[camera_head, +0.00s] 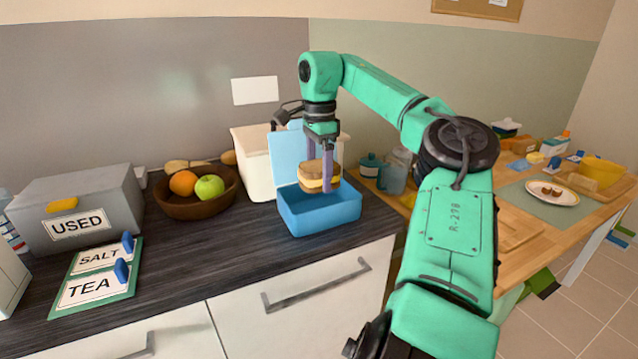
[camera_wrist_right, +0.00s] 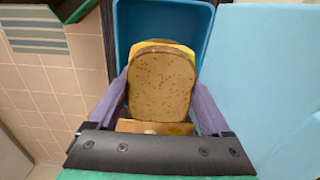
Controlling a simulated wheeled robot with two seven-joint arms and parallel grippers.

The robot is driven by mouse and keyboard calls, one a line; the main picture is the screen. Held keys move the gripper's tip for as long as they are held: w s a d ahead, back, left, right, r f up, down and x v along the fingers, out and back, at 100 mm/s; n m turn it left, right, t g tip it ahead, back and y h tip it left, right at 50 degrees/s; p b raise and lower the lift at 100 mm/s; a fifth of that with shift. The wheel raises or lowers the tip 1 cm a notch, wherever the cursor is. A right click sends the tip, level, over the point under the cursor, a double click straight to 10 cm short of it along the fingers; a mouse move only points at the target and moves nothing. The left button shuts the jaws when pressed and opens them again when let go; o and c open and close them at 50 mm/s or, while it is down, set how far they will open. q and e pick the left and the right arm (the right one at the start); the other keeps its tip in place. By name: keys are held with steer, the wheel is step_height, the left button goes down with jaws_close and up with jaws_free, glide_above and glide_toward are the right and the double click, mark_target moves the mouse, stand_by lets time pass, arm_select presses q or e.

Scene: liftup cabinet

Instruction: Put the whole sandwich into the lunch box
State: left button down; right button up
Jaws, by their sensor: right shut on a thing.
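The sandwich (camera_head: 316,176), brown bread with a yellow layer, is held above the blue lunch box (camera_head: 322,218). My right gripper (camera_head: 319,180) points down with one purple finger on each side of the sandwich and is shut on it. In the right wrist view the top slice of the sandwich (camera_wrist_right: 162,84) lies between the fingers of my right gripper (camera_wrist_right: 162,105), with the lunch box (camera_wrist_right: 125,35) beneath. The light blue lid (camera_head: 288,150) of the box stands open at its back. Most of the box's inside is hidden. My left gripper is not in view.
A cream container (camera_head: 254,165) stands behind the lid. Left of it are a fruit bowl (camera_head: 190,207), a grey box marked USED (camera_head: 100,205) and a board with labels (camera_head: 98,285). A wooden table (camera_head: 510,225) with a plate (camera_head: 540,197) stands at the right.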

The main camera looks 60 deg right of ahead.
step_height(320, 180, down, 7)
steer(key=shift+a+r+b, duration=0.1)
steer(key=shift+b, duration=1)
steer(key=shift+f, duration=0.3)
